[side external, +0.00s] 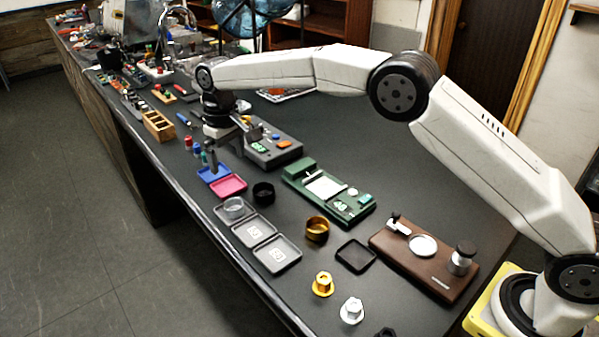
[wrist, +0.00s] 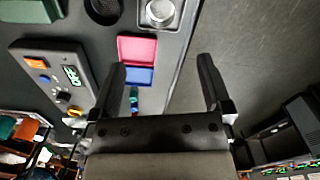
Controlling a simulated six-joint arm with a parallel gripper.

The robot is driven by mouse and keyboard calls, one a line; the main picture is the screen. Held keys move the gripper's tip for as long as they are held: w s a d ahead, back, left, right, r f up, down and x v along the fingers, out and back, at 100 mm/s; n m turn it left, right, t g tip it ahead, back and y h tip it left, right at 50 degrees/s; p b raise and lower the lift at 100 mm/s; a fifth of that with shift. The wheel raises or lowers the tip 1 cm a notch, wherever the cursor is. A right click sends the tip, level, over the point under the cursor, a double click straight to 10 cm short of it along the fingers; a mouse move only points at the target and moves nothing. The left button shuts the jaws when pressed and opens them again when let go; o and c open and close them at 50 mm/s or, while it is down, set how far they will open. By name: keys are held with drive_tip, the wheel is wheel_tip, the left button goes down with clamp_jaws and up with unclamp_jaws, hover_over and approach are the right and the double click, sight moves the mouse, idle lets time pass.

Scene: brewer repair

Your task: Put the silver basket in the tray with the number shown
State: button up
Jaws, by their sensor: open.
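The silver basket (side external: 234,204) is a round metal ring that appears to sit in the farthest of three grey trays near the table's front edge. It also shows at the top of the wrist view (wrist: 160,11). The middle tray (side external: 240,236) and the near tray (side external: 290,262) carry white printed labels, too small to read surely. My gripper (wrist: 161,65) is open and empty, above the table beyond the blue tray (side external: 208,176) and pink tray (side external: 229,187), apart from the basket. A grey device (side external: 285,158) has a green display (wrist: 72,76) that I cannot read surely.
A black ring (side external: 263,191) and gold ring (side external: 317,230) stand near the trays. A green station (side external: 300,170), a brown board (side external: 440,285) and an empty black tray (side external: 356,256) lie to the right. Small bottles (wrist: 134,98) stand near the blue tray.

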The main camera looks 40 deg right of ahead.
drive_tip(key=s+d+f+m+t, duration=0.1)
drive_tip(key=s+d+m, duration=0.1)
drive_tip(key=s+d, duration=0.85)
drive_tip(key=shift+m+t, duration=0.5)
drive_tip(key=shift+t, duration=0.3)
drive_tip(key=s+d+f, duration=0.1)
drive_tip(key=s+d, duration=0.1)
drive_tip(key=s, duration=0.5)
drive_tip(key=s+d+f, duration=0.2)
drive_tip(key=s, duration=0.4)
drive_tip(key=s+d+f, duration=0.2)
drive_tip(key=s, duration=0.5)
drive_tip(key=shift+s+d, duration=0.3)
